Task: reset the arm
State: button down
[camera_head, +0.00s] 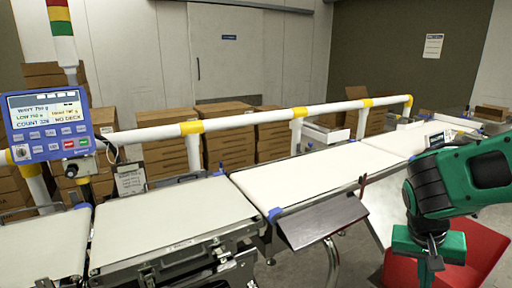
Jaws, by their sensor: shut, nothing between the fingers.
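My gripper (432,268) is at the lower right of the head view, at the end of my green and black arm. It points down, with the fingers small, dark and partly hidden below the green hand. It is shut and empty. It hangs over or in front of a red surface (484,262), apart from the belt.
The white conveyor belt (305,172) runs from lower left to upper right, with a white and yellow rail (255,117) behind it. A dark sloped plate (322,217) juts from its near side. A control panel (48,124) stands left. Cartons (228,140) are stacked behind.

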jog(key=s+d+r+y, duration=0.2)
jog(key=s+r+y, duration=0.2)
jog(key=s, duration=0.9)
jog(key=shift+r+g, duration=0.2)
jog(key=shift+g, duration=0.1)
jog(key=shift+w+f, duration=0.25)
jog(key=shift+w, duration=0.3)
